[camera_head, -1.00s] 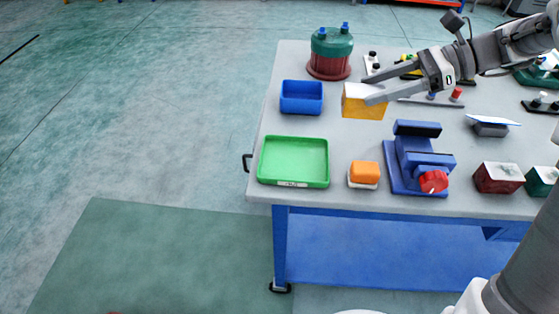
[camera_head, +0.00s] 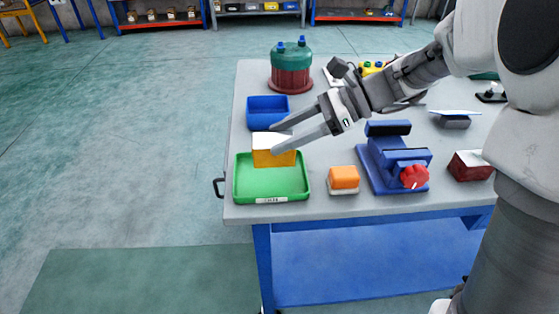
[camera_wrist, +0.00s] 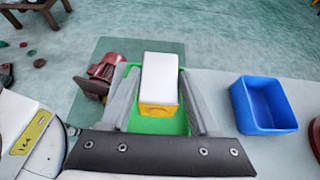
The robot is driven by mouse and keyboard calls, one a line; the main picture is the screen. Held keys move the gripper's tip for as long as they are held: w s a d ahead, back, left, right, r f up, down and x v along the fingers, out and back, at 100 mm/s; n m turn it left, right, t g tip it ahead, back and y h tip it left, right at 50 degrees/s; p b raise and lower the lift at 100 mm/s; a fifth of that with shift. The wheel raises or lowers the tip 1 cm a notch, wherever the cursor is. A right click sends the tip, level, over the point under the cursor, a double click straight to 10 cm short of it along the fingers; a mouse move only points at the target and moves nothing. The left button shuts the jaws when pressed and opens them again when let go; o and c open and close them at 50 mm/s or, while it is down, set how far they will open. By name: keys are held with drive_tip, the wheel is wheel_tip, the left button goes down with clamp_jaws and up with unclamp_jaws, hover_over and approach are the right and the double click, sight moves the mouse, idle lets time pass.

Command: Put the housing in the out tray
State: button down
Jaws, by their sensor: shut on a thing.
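The housing is a yellow block with a white top (camera_head: 270,157). My gripper (camera_head: 275,139) is shut on it, with one finger on each side. In the wrist view the housing (camera_wrist: 160,80) sits between the two fingers, with green showing around and below it. The green tray (camera_head: 270,196), with a small label on its front edge, is at the near left corner of the table. The housing appears over the back part of this tray; its exact height above the floor of the tray is hard to tell. Nothing else shows in the tray.
A blue bin (camera_head: 267,112) stands just behind the green tray. An orange block on a pale base (camera_head: 343,180) is to its right, then a blue vise (camera_head: 395,160) with a red knob. A green and red drum (camera_head: 291,70) stands at the back left.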

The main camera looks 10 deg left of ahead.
sight(280, 156)
drive_tip(key=shift+s+a+f, duration=0.3)
drive_tip(key=shift+a+f, duration=0.1)
drive_tip(key=shift+f+b, duration=0.95)
drive_tip(key=shift+f, duration=0.9)
drive_tip(key=shift+f, duration=0.15)
drive_tip(key=shift+c, duration=0.6)
unclamp_jaws()
